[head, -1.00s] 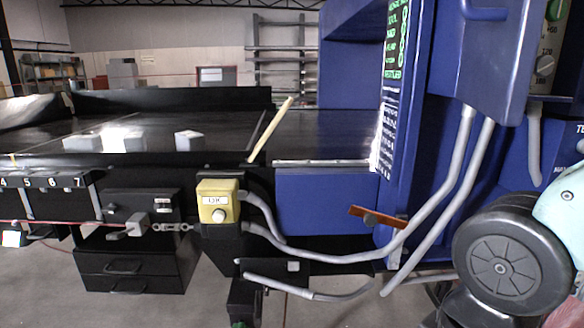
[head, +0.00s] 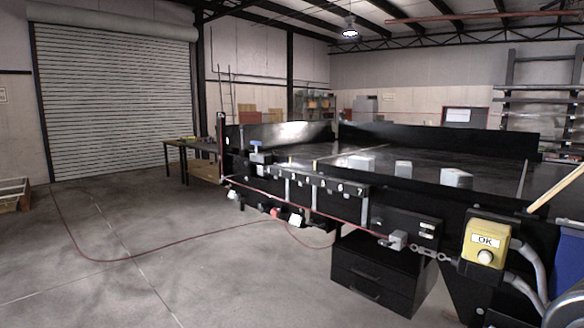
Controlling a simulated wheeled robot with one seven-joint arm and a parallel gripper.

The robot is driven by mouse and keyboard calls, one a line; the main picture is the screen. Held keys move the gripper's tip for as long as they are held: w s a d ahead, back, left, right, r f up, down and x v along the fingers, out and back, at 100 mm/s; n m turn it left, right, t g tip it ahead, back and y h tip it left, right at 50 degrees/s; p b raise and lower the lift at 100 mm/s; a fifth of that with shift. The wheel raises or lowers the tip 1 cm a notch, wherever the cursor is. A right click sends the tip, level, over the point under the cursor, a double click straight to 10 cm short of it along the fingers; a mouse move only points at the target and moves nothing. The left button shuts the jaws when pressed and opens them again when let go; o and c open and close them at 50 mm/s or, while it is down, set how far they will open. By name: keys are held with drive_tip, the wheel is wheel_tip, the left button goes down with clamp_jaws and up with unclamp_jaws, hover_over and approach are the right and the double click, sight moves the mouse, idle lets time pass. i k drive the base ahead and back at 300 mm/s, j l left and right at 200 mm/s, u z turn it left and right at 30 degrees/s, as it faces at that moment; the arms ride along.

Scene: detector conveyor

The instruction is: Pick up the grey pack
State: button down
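Several pale grey blocks lie on the dark conveyor top (head: 385,150) at the right of the head view. One block (head: 361,162) is low and flat, one (head: 403,169) is small and upright, and one (head: 456,178) is larger and nearest the right. I cannot tell which of them is the grey pack. My gripper is not in view. A small part of what may be my arm shows at the bottom right corner.
A cream bar (head: 556,187) leans at the right. A red cord (head: 160,243) lies on the floor. The floor (head: 110,270) at left is mostly clear before a roller shutter (head: 115,100).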

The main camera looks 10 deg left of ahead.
sight(365, 163)
drive_tip(key=u, duration=0.25)
drive_tip(key=z, duration=1.2)
drive_tip(key=u, duration=1.2)
drive_tip(key=i+j+z, duration=0.25)
drive_tip(key=i+j, duration=0.4)
drive_tip(key=i, duration=0.1)
